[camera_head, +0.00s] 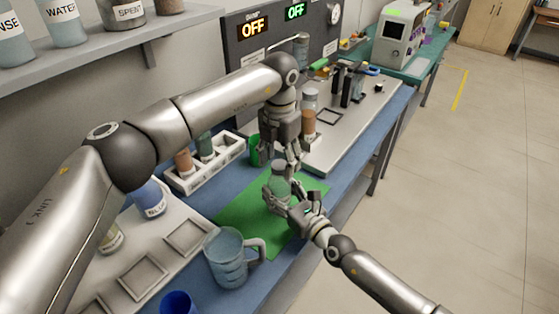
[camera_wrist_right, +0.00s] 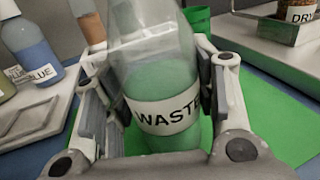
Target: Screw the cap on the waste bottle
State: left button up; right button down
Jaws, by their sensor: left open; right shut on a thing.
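The waste bottle (camera_head: 280,185) is clear with green liquid and stands upright over the green mat (camera_head: 242,222). Its WASTE label shows in the right wrist view, where the bottle (camera_wrist_right: 160,85) fills the space between my right fingers. My right gripper (camera_head: 279,202) is shut around the bottle's lower body. The right gripper's fingers (camera_wrist_right: 160,100) flank the bottle on both sides. My left gripper (camera_head: 292,165) is open and points down beside the bottle's top. The bottle's top is cut off in the wrist view, and I cannot make out the cap clearly.
A clear jug (camera_head: 228,262) stands in front, with a blue cup (camera_head: 178,303) near it. A white rack (camera_head: 207,177) holds bottles to the left. A green cup (camera_head: 254,152) stands behind the mat. A metal plate (camera_head: 340,140) with a brown-filled jar lies at the back right.

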jog(key=c, duration=0.5)
grip_release()
pick_arm(q)
notch_tip(320, 180, up, 11)
jog(key=shift+r, duration=0.2)
pick_arm(e)
jog(key=v, duration=1.2)
